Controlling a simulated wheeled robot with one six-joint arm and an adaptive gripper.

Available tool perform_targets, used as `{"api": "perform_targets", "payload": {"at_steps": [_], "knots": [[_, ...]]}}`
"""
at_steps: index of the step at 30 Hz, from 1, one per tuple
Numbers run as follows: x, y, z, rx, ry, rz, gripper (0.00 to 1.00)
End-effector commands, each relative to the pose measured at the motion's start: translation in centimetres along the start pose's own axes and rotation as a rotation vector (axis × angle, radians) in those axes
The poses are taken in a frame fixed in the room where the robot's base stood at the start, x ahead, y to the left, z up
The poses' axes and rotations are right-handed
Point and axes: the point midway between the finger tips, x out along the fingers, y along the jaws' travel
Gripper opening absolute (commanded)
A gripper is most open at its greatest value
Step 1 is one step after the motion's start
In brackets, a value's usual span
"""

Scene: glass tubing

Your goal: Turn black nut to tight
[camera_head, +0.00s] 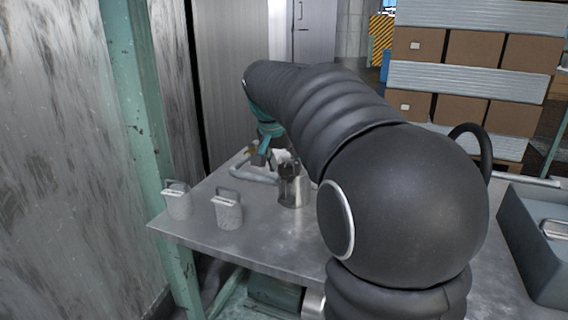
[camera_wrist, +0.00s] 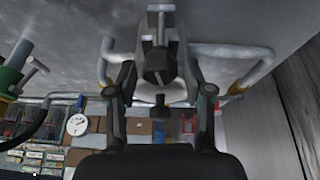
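In the wrist view a black part (camera_wrist: 157,62), which looks like the black nut, sits on pale tubing (camera_wrist: 225,52) that spreads to both sides. My gripper (camera_wrist: 157,80) has its two dark fingers apart, one on each side of this black part. I cannot tell whether the fingertips touch it. In the head view my gripper (camera_head: 264,152) is low over the far left of the table, beside the pale tubing (camera_head: 252,175). The nut cannot be made out clearly there, and my arm hides part of that area.
A metal pot (camera_head: 293,192) with a dark top stands on the metal table (camera_head: 262,240) close to the tubing. A grey bin (camera_head: 535,240) is at the right. A green post (camera_head: 145,110) rises beside the table.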

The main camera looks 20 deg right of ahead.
Motion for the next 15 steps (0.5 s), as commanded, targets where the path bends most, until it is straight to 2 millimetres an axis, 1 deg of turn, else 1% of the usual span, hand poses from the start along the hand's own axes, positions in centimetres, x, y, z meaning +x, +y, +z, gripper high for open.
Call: {"api": "perform_targets", "payload": {"at_steps": [10,13,15], "knots": [[-0.2,0.0,0.0,0.000,0.001,-0.001,0.59],[-1.0,-0.1,-0.1,-0.001,0.002,-0.002,0.59],[-2.0,-0.1,-0.1,0.000,0.003,-0.003,0.59]]}}
